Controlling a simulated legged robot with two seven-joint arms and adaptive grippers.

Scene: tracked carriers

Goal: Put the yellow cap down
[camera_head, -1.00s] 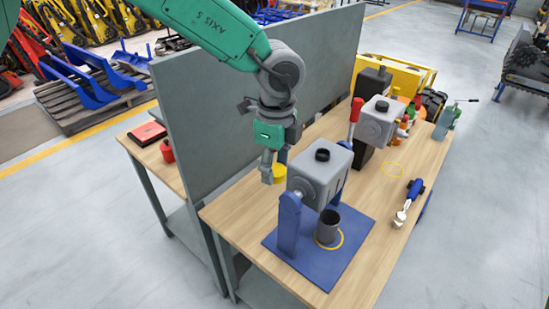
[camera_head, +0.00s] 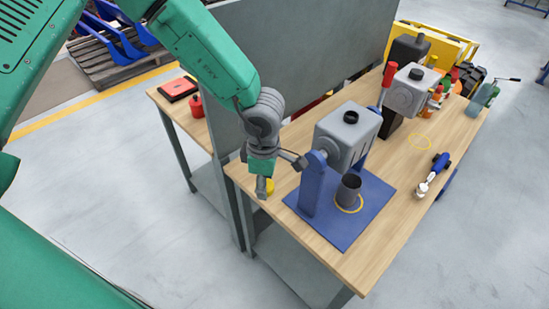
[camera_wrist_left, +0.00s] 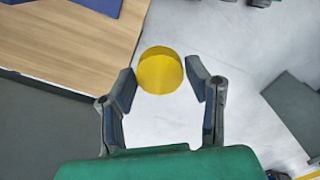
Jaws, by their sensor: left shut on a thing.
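My left gripper (camera_head: 264,188) is shut on the yellow cap (camera_head: 269,186), which is partly hidden behind the fingers in the head view. The wrist view shows the round yellow cap (camera_wrist_left: 160,70) between the two fingertips, with pale floor behind it and the wooden table edge close on its left. In the head view the gripper hangs near the left end of the workbench (camera_head: 375,255), left of the blue stand. My right gripper is not in view.
A dark cup (camera_head: 348,188) stands on the blue mat (camera_head: 340,235). A grey partition (camera_head: 300,50) rises behind my arm. A blue-handled tool (camera_head: 433,175) lies at the right.

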